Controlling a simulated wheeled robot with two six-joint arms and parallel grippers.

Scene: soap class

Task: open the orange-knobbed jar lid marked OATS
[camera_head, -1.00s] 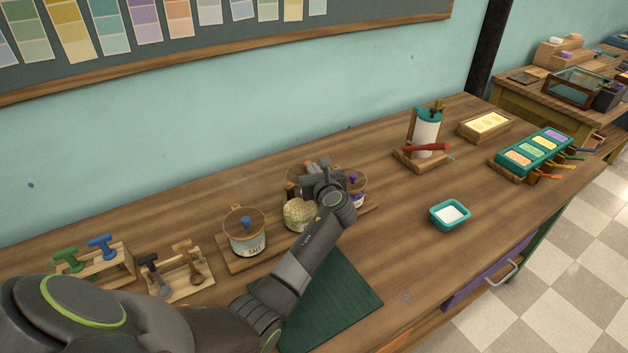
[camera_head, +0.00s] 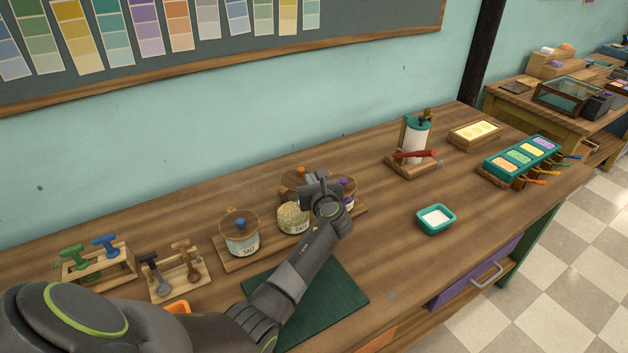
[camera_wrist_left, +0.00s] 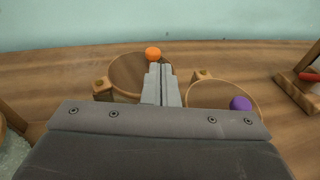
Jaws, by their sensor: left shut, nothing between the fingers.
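The OATS jar (camera_head: 292,218) is glass with pale oats and stands between two other jars. Its brown round lid (camera_head: 294,182) appears tilted up behind the jar, with the orange knob (camera_head: 300,170) at its upper edge. In the left wrist view the lid (camera_wrist_left: 124,76) and orange knob (camera_wrist_left: 153,53) show beyond the fingertips. My left gripper (camera_head: 309,178) is shut and empty, its fingers (camera_wrist_left: 161,70) overlapping the lid in the picture; I cannot tell whether they touch. It hides part of the lid and jar. My right gripper is out of view.
The SALT jar (camera_head: 240,243), with a blue knob, stands left. A purple-knobbed jar (camera_wrist_left: 222,100) stands close at the right. Tool racks (camera_head: 97,265) are at the left. A green mat (camera_head: 335,290) lies in front.

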